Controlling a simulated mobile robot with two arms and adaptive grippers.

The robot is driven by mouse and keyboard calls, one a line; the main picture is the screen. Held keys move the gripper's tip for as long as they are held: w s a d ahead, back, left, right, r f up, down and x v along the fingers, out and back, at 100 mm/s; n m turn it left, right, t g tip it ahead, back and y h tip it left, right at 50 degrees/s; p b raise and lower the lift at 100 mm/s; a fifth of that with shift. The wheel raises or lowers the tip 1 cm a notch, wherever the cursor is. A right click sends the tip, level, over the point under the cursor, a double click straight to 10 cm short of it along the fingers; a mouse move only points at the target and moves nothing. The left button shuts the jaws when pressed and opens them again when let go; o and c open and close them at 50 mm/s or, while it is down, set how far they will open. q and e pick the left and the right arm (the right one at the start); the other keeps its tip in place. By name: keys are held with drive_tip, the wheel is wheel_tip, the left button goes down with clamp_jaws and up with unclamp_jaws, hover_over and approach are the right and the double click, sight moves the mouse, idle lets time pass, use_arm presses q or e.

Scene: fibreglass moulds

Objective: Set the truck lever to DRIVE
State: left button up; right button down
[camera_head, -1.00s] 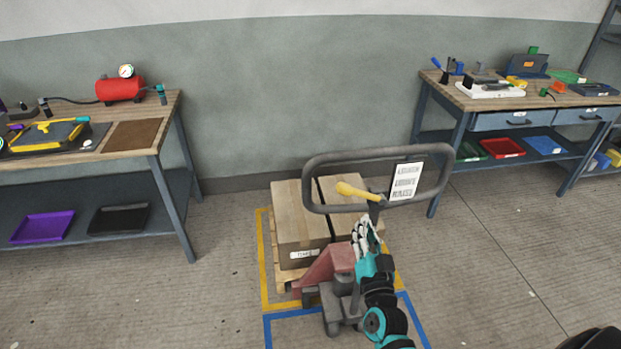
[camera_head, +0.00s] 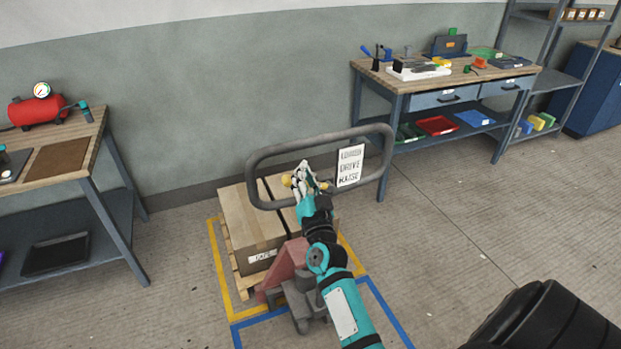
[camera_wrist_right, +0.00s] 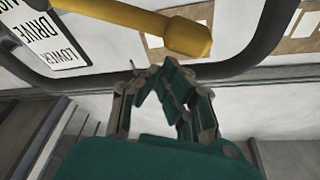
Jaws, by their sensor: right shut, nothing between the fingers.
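The pallet truck's grey loop handle (camera_head: 318,141) stands in front of the wall. Its yellow lever (camera_head: 287,181) is mostly hidden behind my right gripper (camera_head: 303,172) in the head view. In the right wrist view the yellow lever (camera_wrist_right: 150,25) crosses the top, its rounded end pointing right. The sign (camera_head: 350,165) on the handle lists LOWER, DRIVE and another word, likely RAISE; it also shows upside down in the wrist view (camera_wrist_right: 50,38). My right gripper (camera_wrist_right: 165,85) is shut and empty, just below the lever in the wrist view; contact cannot be told. My left gripper is out of view.
A workbench (camera_head: 440,86) stands at the back right, another (camera_head: 60,158) at the left. Open floor lies to the right.

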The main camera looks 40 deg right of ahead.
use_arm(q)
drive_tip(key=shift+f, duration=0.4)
use_arm(e)
drive_tip(key=shift+w+a+f, duration=0.1)
drive_tip(key=shift+a+f, duration=0.2)
drive_tip(key=shift+f, duration=0.05)
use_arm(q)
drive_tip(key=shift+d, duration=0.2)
